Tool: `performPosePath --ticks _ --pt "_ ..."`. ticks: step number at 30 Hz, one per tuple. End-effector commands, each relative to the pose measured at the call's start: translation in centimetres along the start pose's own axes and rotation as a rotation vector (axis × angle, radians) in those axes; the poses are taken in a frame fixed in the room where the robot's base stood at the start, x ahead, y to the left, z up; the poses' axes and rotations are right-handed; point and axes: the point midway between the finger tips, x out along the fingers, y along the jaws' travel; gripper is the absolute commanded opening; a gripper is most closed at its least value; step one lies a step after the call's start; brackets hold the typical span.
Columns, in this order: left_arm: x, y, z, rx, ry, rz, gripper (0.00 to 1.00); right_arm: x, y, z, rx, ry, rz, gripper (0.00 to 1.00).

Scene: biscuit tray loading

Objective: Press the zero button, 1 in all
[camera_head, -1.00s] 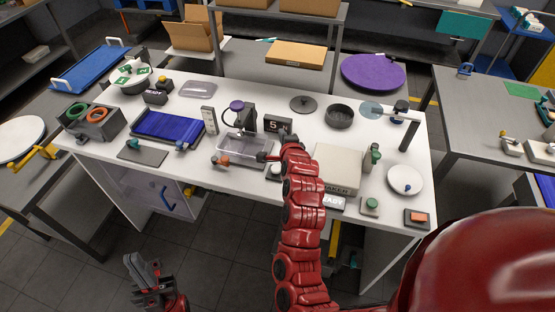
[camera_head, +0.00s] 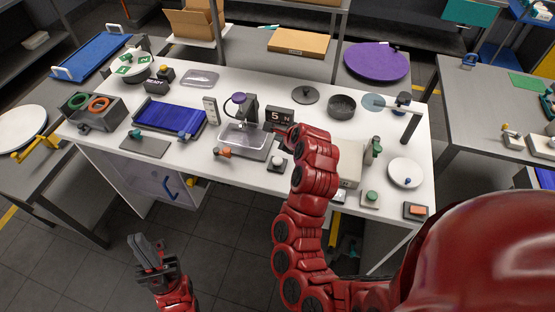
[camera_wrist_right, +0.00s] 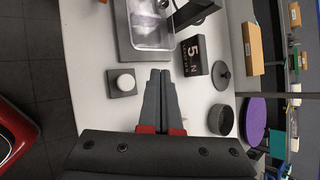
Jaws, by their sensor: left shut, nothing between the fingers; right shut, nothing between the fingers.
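A white round button (camera_head: 278,160) on a small dark square base stands on the white table in front of the scale; I see no label on it. It also shows in the right wrist view (camera_wrist_right: 126,82), uncovered. The scale holds a clear tray (camera_head: 232,137), and a dark display (camera_head: 279,118) beside it reads 5 with a letter after it. My right gripper (camera_wrist_right: 160,73) is shut and empty, its tips beside the button and apart from it, near the display. My left gripper (camera_head: 150,250) is shut and empty, low in front of the table.
A green button (camera_head: 371,197) and an orange button (camera_head: 415,209) stand at the right front. A beige box (camera_head: 350,163) is partly behind my right arm. A dark round bowl (camera_head: 341,106) and a blue tray (camera_head: 170,116) are also on the table.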

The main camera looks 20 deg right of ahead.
Motion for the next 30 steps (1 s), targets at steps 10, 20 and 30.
performPosePath --ticks 10,20,30 --pt "-2.3 0.1 0.4 0.0 0.0 0.0 0.0 2.7 2.0 -2.1 -0.001 0.002 0.001 0.0" --pt "-4.6 0.2 0.8 0.0 0.0 0.0 0.0 5.7 4.2 -4.2 0.0 0.001 0.001 0.0" --pt "-4.7 0.2 0.8 0.0 0.0 0.0 0.0 6.0 4.3 -4.3 0.0 0.001 0.0 0.0"
